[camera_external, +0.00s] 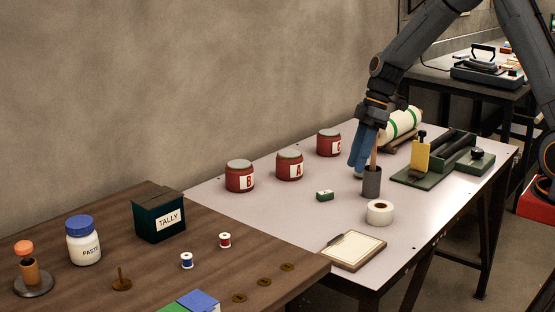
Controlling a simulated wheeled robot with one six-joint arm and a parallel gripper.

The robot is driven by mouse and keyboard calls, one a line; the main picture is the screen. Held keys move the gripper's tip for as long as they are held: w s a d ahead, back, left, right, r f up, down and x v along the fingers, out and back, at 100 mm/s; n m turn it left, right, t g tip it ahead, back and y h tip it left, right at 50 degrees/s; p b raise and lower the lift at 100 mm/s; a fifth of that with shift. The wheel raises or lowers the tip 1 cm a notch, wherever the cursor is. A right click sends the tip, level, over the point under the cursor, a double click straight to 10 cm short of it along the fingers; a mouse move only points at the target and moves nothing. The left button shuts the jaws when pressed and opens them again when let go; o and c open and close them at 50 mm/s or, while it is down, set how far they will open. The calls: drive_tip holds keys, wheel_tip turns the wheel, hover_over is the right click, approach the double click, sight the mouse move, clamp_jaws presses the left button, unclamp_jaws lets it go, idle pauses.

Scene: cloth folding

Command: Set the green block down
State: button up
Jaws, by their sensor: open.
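A small green block (324,195) with a pale mark on its side lies on the light table, left of a dark grey cup. My gripper (359,165) points down with its blue fingers beside the cup, to the right of the block and apart from it in the picture. It is open, and I see no block in it. The fingers overlap closely in this view, so the gap between them is hard to see. A wooden stick (374,155) stands in the cup (371,185), just right of the fingers; I cannot tell whether they touch it.
Red jars B (240,181), A (289,170) and another (329,147) stand behind. A white tape roll (380,213) and a clipboard (352,250) lie in front. A green-based fixture (410,178) stands right. The table left of the block is clear.

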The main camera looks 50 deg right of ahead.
drive_tip(key=s+m+g+h, duration=0.1)
drive_tip(key=s+m+h, duration=0.3)
drive_tip(key=s, duration=2.1)
drive_tip(key=m, duration=0.6)
drive_tip(key=shift+s+d+r, duration=0.25)
drive_tip(key=shift+r, duration=0.1)
